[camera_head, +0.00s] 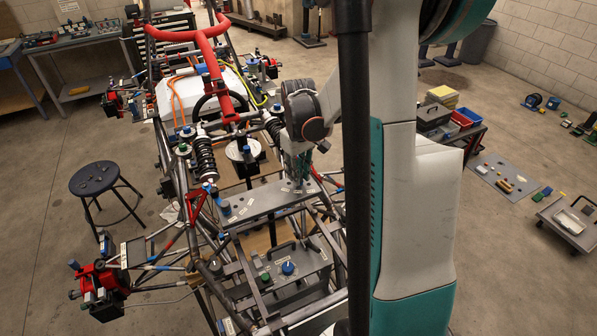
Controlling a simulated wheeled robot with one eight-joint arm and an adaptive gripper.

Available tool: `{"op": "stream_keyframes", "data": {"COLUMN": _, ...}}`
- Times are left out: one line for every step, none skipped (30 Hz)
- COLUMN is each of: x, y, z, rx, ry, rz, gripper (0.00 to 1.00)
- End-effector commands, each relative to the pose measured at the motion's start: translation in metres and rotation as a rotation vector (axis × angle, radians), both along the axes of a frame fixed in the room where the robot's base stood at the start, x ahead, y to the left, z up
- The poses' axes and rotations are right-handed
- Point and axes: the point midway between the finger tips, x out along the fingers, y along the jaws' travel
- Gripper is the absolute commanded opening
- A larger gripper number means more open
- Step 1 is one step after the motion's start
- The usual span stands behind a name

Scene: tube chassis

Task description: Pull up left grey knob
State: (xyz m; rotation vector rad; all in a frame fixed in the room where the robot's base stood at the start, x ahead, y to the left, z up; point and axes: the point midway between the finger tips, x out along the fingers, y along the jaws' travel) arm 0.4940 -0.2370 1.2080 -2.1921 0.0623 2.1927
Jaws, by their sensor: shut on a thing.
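A grey panel (262,203) lies across the tube chassis. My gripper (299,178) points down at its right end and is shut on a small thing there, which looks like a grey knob. The fingers hide most of it, so I cannot tell its height above the panel or whether it is the left one.
A lower grey box (305,262) in front carries a blue knob (287,268) and a green knob (265,279). Chassis tubes and a shock absorber (205,158) crowd the left. A black stool (95,178) stands on the floor at left.

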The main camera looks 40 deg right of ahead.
Motion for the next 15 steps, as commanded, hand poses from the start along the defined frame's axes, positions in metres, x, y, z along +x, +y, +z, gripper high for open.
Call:
{"op": "stream_keyframes", "data": {"x": 0.0, "y": 0.0, "z": 0.002, "rx": 0.0, "ry": 0.0, "rz": 0.0, "gripper": 0.0}}
{"op": "stream_keyframes", "data": {"x": 0.0, "y": 0.0, "z": 0.004, "rx": 0.0, "ry": 0.0, "rz": 0.0, "gripper": 0.0}}
{"op": "stream_keyframes", "data": {"x": 0.0, "y": 0.0, "z": 0.009, "rx": 0.0, "ry": 0.0, "rz": 0.0, "gripper": 0.0}}
{"op": "stream_keyframes", "data": {"x": 0.0, "y": 0.0, "z": 0.012, "rx": 0.0, "ry": 0.0, "rz": 0.0, "gripper": 0.0}}
{"op": "stream_keyframes", "data": {"x": 0.0, "y": 0.0, "z": 0.016, "rx": 0.0, "ry": 0.0, "rz": 0.0, "gripper": 0.0}}
{"op": "stream_keyframes", "data": {"x": 0.0, "y": 0.0, "z": 0.02, "rx": 0.0, "ry": 0.0, "rz": 0.0, "gripper": 0.0}}
{"op": "stream_keyframes", "data": {"x": 0.0, "y": 0.0, "z": 0.021, "rx": 0.0, "ry": 0.0, "rz": 0.0, "gripper": 0.0}}
{"op": "stream_keyframes", "data": {"x": 0.0, "y": 0.0, "z": 0.021, "rx": 0.0, "ry": 0.0, "rz": 0.0, "gripper": 0.0}}
{"op": "stream_keyframes", "data": {"x": 0.0, "y": 0.0, "z": 0.021, "rx": 0.0, "ry": 0.0, "rz": 0.0, "gripper": 0.0}}
{"op": "stream_keyframes", "data": {"x": 0.0, "y": 0.0, "z": 0.02, "rx": 0.0, "ry": 0.0, "rz": 0.0, "gripper": 0.0}}
{"op": "stream_keyframes", "data": {"x": 0.0, "y": 0.0, "z": 0.02, "rx": 0.0, "ry": 0.0, "rz": 0.0, "gripper": 0.0}}
{"op": "stream_keyframes", "data": {"x": 0.0, "y": 0.0, "z": 0.02, "rx": 0.0, "ry": 0.0, "rz": 0.0, "gripper": 0.0}}
{"op": "stream_keyframes", "data": {"x": 0.0, "y": 0.0, "z": 0.021, "rx": 0.0, "ry": -0.001, "rz": 0.0, "gripper": 0.0}}
{"op": "stream_keyframes", "data": {"x": 0.0, "y": 0.0, "z": 0.021, "rx": 0.0, "ry": -0.001, "rz": 0.0, "gripper": 0.0}}
{"op": "stream_keyframes", "data": {"x": 0.0, "y": 0.0, "z": 0.021, "rx": -0.001, "ry": -0.001, "rz": 0.0, "gripper": 0.28}}
